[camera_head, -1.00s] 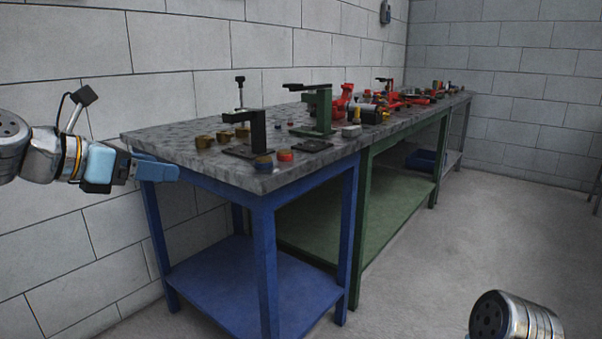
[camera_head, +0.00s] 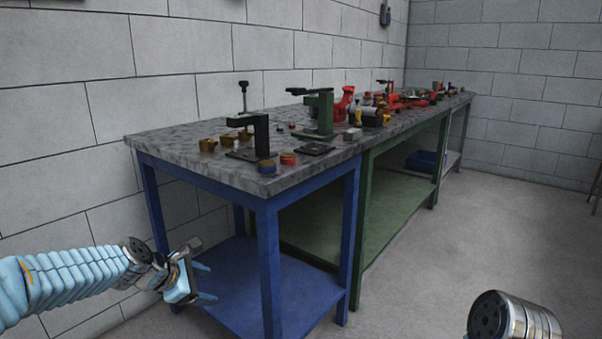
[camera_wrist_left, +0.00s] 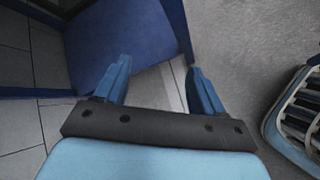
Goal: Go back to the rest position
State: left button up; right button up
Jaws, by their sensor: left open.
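My left gripper (camera_head: 205,282) is low at the left in the head view, in front of the blue table frame and below the tabletop. Its two blue fingers stand apart in the left wrist view (camera_wrist_left: 160,85), with nothing between them but floor and the blue lower shelf behind. My right gripper is not in view; only a metal link of mine shows at the bottom right of the head view.
A long workbench (camera_head: 180,150) with a grey stone top runs along the wall. It carries a black clamp stand (camera_head: 262,135), a green stand (camera_head: 322,112), brass fittings (camera_head: 208,145) and red parts. The blue lower shelf (camera_head: 260,285) is bare. Open floor (camera_head: 460,240) lies to the right.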

pick_arm(q)
jog(key=s+d+f+m+g, duration=0.1)
jog(key=s+d+f+m, duration=0.15)
jog(key=f, duration=0.55)
jog(key=s+d+f+m+g, duration=0.1)
jog(key=s+f+m, duration=0.15)
jog(key=f, duration=0.45)
jog(key=s+d+f+m+g+p, duration=0.1)
jog(key=s+d+f+m+g, duration=0.1)
jog(key=s+f+m, duration=0.4)
jog(key=s+d+f+m+g+y+p, duration=0.1)
jog(key=s+d+f+m, duration=0.4)
jog(key=s+f, duration=0.8)
jog(key=s+m+g, duration=0.1)
jog(key=s+m, duration=0.1)
jog(key=shift+s+m, duration=0.25)
jog(key=shift+m, duration=0.05)
